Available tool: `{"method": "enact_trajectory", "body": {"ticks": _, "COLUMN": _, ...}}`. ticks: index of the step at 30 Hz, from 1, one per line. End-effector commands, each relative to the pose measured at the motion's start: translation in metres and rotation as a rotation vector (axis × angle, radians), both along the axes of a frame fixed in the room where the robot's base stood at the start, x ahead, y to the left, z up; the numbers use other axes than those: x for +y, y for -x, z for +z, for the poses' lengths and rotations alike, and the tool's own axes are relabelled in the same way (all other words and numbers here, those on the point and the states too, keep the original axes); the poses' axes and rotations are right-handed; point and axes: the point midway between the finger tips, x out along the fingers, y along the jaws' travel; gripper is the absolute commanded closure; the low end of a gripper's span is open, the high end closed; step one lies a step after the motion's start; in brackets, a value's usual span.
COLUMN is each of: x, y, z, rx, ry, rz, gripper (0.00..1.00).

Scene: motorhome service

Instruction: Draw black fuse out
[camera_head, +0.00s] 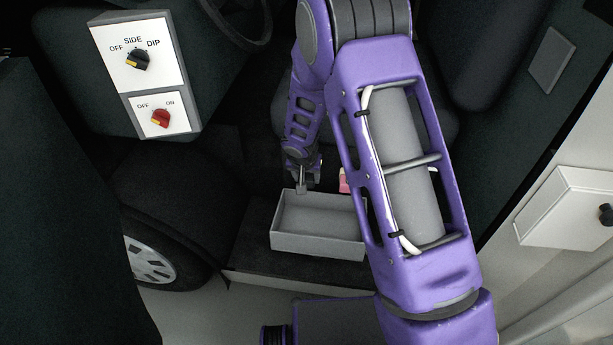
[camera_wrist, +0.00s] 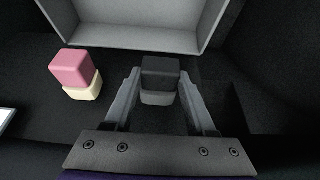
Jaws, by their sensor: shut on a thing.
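The black fuse (camera_wrist: 160,72) sits between my fingertips in the wrist view, with a lighter grey part (camera_wrist: 157,98) adjoining it. My gripper (camera_wrist: 160,80) is shut on the black fuse, one finger on each side. In the head view my gripper (camera_head: 303,184) points down at the back edge of a grey open tray. The fuse cannot be made out there. Whether its lower end is seated or free is not clear.
The grey open tray (camera_head: 318,252) looks empty and stands close by my gripper; its wall shows in the wrist view (camera_wrist: 140,38). A pink block (camera_wrist: 71,64) on a cream block (camera_wrist: 83,87) stands left of my fingers. A switch panel (camera_head: 140,60) is at upper left.

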Motion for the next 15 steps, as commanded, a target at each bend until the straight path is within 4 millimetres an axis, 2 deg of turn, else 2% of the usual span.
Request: {"method": "enact_trajectory", "body": {"ticks": 15, "x": 0.0016, "y": 0.0054, "z": -0.0006, "rx": 0.000, "ry": 0.000, "rz": 0.001, "gripper": 1.00}}
